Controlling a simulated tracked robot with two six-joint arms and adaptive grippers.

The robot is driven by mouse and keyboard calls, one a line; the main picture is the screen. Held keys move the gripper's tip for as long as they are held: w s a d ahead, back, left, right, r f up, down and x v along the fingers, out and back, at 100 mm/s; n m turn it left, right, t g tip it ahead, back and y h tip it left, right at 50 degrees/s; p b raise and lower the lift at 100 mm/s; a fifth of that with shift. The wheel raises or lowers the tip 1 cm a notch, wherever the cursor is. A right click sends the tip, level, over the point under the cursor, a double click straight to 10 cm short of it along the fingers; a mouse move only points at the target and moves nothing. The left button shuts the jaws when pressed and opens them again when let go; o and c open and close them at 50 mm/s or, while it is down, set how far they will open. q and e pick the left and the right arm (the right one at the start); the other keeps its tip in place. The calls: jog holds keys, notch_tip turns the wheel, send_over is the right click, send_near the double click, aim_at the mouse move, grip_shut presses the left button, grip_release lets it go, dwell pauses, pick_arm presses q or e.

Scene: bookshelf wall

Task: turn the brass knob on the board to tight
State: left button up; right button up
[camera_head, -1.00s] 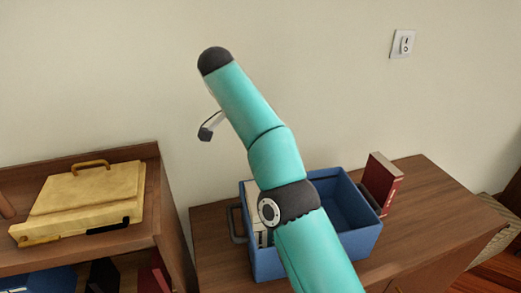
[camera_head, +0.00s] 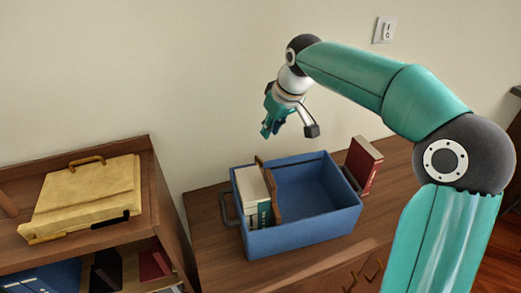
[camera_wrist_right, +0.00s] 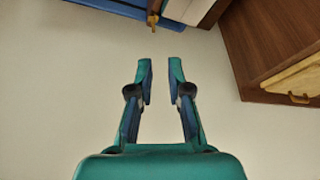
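I cannot clearly make out a brass knob. A small brass-coloured piece (camera_head: 259,161) shows at the back rim of the blue bin, by a brown upright board (camera_head: 275,192) inside it. A brass-coloured piece also shows at the top of the right wrist view (camera_wrist_right: 153,19). My right gripper (camera_head: 267,131) hangs above the bin's back edge, in front of the wall, fingers pointing down. In the right wrist view its fingers (camera_wrist_right: 160,68) are apart with nothing between them. My left gripper is in no view.
The blue bin (camera_head: 305,235) sits on a wooden cabinet (camera_head: 210,225) and holds pale books (camera_head: 252,190) at its left. A red book (camera_head: 364,166) stands right of it. A yellow case (camera_head: 85,200) lies on the left shelf. A switch (camera_head: 384,30) is on the wall.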

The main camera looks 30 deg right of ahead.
aim_at(260, 159)
jog(key=p+x, duration=0.1)
jog(key=x, duration=0.4)
jog(key=d+p+x, duration=0.1)
jog(key=x, duration=1)
jog(key=shift+w+d+p, duration=0.15)
jog(key=shift+p, duration=0.25)
grip_shut()
